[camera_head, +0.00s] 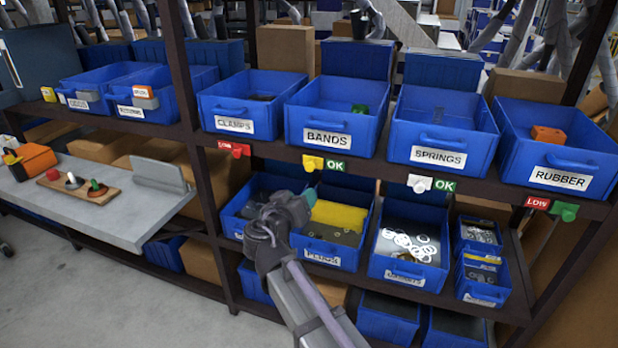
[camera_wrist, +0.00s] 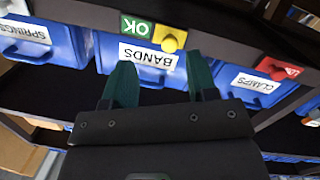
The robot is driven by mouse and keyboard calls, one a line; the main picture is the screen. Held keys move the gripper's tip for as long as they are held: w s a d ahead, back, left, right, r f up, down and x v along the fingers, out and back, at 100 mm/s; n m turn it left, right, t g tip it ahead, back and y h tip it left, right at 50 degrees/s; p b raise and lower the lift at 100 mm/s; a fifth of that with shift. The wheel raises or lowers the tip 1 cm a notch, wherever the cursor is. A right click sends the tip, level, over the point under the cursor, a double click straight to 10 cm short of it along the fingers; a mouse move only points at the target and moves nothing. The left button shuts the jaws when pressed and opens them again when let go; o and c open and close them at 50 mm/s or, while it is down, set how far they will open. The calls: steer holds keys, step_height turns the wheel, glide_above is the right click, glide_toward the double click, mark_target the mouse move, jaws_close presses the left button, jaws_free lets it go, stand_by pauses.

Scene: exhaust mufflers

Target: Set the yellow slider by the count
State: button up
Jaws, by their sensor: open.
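The yellow slider (camera_head: 313,163) sits on the shelf edge below the BANDS bin (camera_head: 327,139), at the left of a green OK plate (camera_head: 336,166). The bin holds a small green item (camera_head: 360,108); its count cannot be read. The wrist view is turned over: there the yellow slider (camera_wrist: 169,44) shows beside the OK plate (camera_wrist: 137,26), just beyond the fingertips. My gripper (camera_wrist: 160,60) is open and empty, its dark green fingers pointing toward the shelf edge. In the head view my gripper (camera_head: 309,196) is just below the yellow slider.
Other sliders line the edge: red (camera_head: 239,150) under CLAMPS with LOW, white (camera_head: 419,184) under SPRINGS with OK, green (camera_head: 566,211) under RUBBER with LOW. A lower shelf holds bins, including one of washers (camera_head: 408,240). A grey side table (camera_head: 120,215) stands left.

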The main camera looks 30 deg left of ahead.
mark_target(309, 168)
steer(key=shift+m+t+y, duration=0.6)
steer(key=shift+m+y, duration=0.2)
steer(key=w+a, duration=0.1)
steer(key=w, duration=0.2)
steer(key=w+r, duration=0.1)
steer(key=w, duration=0.3)
steer(key=w+a+r, duration=0.1)
steer(key=w, duration=0.3)
steer(key=shift+w+a, duration=0.15)
steer(key=shift+a, duration=0.15)
jaws_close()
